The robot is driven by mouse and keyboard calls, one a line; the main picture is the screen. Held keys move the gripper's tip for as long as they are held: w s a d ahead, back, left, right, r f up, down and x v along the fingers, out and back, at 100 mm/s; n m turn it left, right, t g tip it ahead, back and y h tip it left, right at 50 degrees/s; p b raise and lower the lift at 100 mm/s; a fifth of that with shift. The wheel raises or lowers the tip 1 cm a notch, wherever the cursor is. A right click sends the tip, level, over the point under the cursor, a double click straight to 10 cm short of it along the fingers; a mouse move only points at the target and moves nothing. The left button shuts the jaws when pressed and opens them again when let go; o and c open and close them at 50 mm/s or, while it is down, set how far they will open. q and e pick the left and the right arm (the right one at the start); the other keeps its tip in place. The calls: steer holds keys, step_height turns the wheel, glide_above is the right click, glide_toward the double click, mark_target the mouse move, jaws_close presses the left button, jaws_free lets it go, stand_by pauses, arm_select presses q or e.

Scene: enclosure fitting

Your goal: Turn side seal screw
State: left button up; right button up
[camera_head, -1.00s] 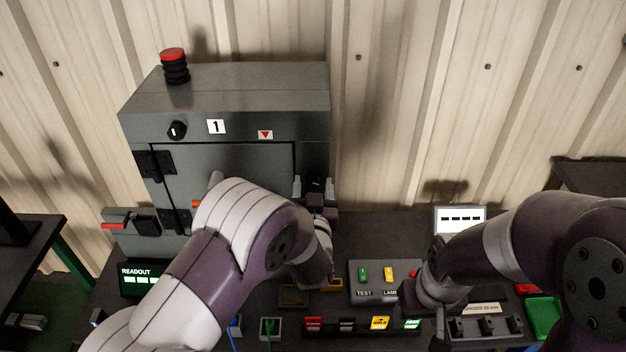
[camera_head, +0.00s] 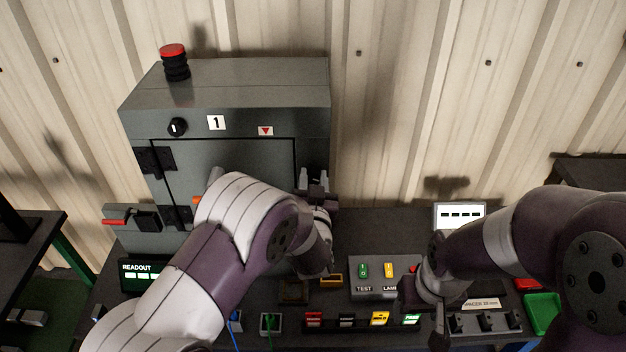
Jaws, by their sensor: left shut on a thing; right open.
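The grey cabinet (camera_head: 225,90) stands at the back left with its door face towards me. My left arm reaches across its front. My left gripper (camera_head: 316,182) is at the cabinet's right side, shut on a small dark part there, which seems to be the side seal screw; fingers and wrist hide most of it. A black knob (camera_head: 176,127) with a white pointer sits on the upper front, beside a white label "1" (camera_head: 216,122). My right gripper (camera_head: 424,305) is open above the bench, right of the test box; its fingertips are partly hidden.
A red-topped stack light (camera_head: 174,62) stands on the cabinet.

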arm_select(q)
steer(key=m, duration=0.5)
steer(key=shift+d+m+p, duration=0.1)
steer(key=shift+m+p, duration=0.45)
steer(key=shift+m, duration=1.75)
steer(key=shift+f, duration=0.1)
steer(key=o, duration=1)
steer(key=shift+o, duration=0.2)
steer(key=shift+s, duration=0.1)
steer(key=s+b, duration=0.2)
steer(key=s, duration=1)
steer(key=shift+s, duration=0.25)
